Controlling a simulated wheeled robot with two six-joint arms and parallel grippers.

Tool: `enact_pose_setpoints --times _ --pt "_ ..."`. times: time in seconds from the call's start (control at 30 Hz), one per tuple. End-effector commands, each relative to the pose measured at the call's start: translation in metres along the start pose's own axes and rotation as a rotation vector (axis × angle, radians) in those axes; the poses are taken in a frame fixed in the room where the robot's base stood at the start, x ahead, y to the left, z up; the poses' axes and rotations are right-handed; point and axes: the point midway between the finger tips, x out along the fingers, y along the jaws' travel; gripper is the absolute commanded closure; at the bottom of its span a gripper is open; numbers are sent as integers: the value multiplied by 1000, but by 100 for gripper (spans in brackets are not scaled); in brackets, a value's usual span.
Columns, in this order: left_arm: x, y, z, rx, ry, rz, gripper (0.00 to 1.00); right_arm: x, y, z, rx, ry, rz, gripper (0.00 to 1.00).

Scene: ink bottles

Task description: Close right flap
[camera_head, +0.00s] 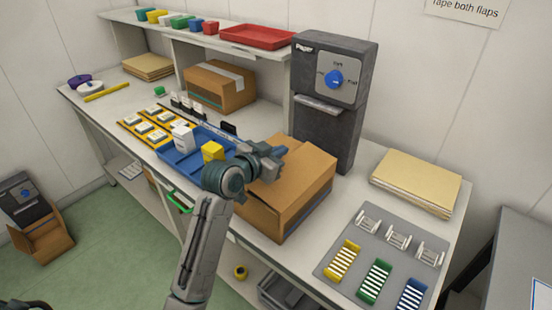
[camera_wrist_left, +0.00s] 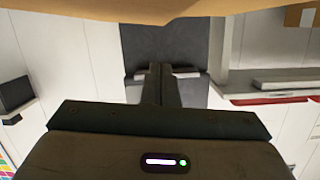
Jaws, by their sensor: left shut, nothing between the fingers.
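The cardboard box (camera_head: 312,190) stands on the workbench, right of the blue tray. Its tan top panel (camera_head: 300,165) lies about level, partly behind my left gripper; I cannot tell which flap it is or whether it lies fully flat. My left gripper (camera_head: 276,160) is over the box's left part, with its fingers shut and empty. In the left wrist view, the shut fingers (camera_wrist_left: 161,80) are in the middle, and a tan cardboard surface (camera_wrist_left: 110,16) spans the top. Whether the fingers touch the cardboard cannot be told. My right gripper is not in view.
A dark grey machine with a blue knob (camera_head: 334,79) stands close behind the box. The blue tray (camera_head: 180,166) with white and yellow bottles is to the left. A grey mat (camera_head: 345,266) with coloured racks and a cardboard stack (camera_head: 415,182) are to the right.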

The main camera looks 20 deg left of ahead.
Motion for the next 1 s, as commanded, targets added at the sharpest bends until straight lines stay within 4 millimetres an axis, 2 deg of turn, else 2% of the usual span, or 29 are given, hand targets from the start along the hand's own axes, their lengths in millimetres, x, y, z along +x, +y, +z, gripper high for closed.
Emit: enact_pose_setpoints --times 0.03,0.23,0.47,1.0 --pt "0 0 13 -1 -12 1 100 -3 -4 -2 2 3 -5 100" --pt "5 0 32 0 -7 0 100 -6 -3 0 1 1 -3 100" --pt "6 0 36 1 -5 -1 100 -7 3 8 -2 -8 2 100" --pt "8 -2 45 -79 -6 19 100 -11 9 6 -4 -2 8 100"
